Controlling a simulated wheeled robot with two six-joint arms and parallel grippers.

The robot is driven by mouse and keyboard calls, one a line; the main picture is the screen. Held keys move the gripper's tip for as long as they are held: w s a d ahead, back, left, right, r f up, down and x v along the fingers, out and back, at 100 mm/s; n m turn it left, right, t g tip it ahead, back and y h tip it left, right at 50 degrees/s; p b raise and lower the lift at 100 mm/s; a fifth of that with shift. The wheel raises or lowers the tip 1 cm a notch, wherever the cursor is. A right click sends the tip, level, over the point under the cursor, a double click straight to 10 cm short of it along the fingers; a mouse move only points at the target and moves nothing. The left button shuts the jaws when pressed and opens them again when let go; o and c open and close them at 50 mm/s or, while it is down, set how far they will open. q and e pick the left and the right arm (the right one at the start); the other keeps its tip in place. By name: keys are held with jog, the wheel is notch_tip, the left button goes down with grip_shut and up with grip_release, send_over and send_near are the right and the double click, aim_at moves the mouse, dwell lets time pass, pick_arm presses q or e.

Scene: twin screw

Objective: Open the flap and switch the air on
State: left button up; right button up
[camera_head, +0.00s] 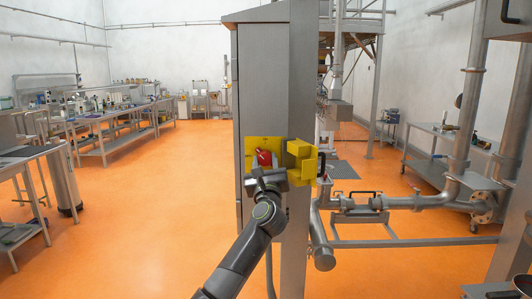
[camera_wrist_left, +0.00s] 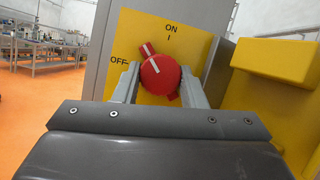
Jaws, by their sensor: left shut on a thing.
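A red rotary knob (camera_head: 264,157) sits on a yellow switch plate (camera_head: 249,146) on the grey cabinet. The yellow flap (camera_head: 301,161) stands open to the right of the plate. In the left wrist view the knob (camera_wrist_left: 159,74) has a white line pointing up and left, between the OFF mark and the ON mark. My left gripper (camera_wrist_left: 161,72) is shut on the knob, one finger on each side. The gripper (camera_head: 266,170) hides the lower part of the plate in the head view. My right gripper is not in view.
The tall grey cabinet (camera_head: 262,85) carries the plate. Steel pipes (camera_head: 415,202) with a black handle stand at the right. Workbenches (camera_head: 110,125) line the left side. The orange floor (camera_head: 150,220) at the left is clear.

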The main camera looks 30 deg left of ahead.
pick_arm(q)
jog(key=m+h+p, duration=0.1)
jog(key=m+p, duration=0.2)
jog(key=m+t+h+p, duration=0.1)
jog(key=m+h+p, duration=0.1)
jog(key=m+p, duration=0.1)
jog(key=m+t+h+p, duration=0.1)
jog(key=m+h+p, duration=0.1)
jog(key=m+p, duration=0.2)
jog(key=shift+s+a+r, duration=0.1)
jog(key=shift+a+r, duration=0.1)
jog(key=shift+f+m+h+p, duration=0.2)
jog(key=shift+m+h+p, duration=0.6)
jog(key=shift+m+p, duration=0.65)
jog(key=o, duration=1)
jog(key=b+v, duration=0.1)
jog(key=v, duration=0.4)
jog(key=b+v, duration=0.1)
jog(key=v, duration=0.5)
jog(key=b+v, duration=0.1)
jog(key=v, duration=0.5)
jog(key=shift+s+f, duration=0.15)
jog(key=shift+f, duration=0.15)
